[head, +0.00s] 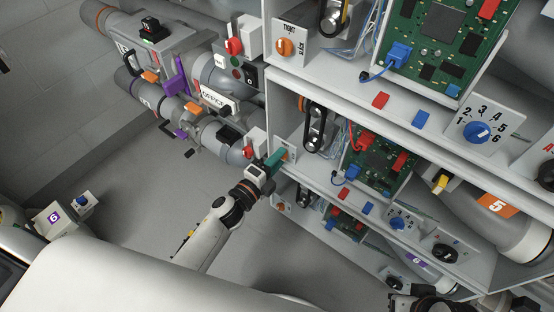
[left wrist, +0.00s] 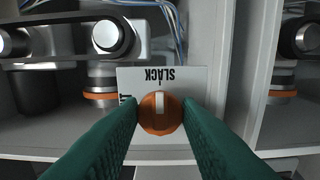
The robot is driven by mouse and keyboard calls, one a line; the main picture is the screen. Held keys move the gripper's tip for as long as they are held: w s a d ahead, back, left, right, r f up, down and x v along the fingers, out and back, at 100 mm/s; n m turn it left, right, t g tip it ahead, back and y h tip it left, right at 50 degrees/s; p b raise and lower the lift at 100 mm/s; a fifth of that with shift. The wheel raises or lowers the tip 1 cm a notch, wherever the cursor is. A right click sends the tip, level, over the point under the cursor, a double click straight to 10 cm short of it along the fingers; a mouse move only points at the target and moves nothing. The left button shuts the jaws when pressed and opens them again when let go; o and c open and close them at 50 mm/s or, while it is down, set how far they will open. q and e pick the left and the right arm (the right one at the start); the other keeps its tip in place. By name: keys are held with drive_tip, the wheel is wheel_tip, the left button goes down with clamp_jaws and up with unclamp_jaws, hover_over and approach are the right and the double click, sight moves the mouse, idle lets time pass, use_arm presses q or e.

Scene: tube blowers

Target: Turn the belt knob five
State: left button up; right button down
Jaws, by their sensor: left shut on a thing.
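The orange belt knob (left wrist: 160,113) sits on a white plate (left wrist: 190,80) in the left wrist view. Its white pointer line points up at the tick by the word SLACK, which appears upside down. A second label at the plate's left is mostly hidden by a finger. My left gripper (head: 280,157) reaches the middle shelf's plate in the head view. Its green fingers (left wrist: 159,115) are shut on the knob's two sides. In the head view the fingers hide most of this knob. My right gripper's fingers do not show.
Belt pulleys (head: 316,127) and a green circuit board (head: 378,165) stand right of the plate. A similar orange knob (head: 285,47) is on the shelf above. A red knob (head: 248,151) is close to my left gripper. Open floor lies below.

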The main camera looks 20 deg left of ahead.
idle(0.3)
use_arm(q)
drive_tip(key=o, duration=1)
drive_tip(key=shift+c, duration=0.2)
drive_tip(key=p+v, duration=0.1)
drive_tip(key=v, duration=1.1)
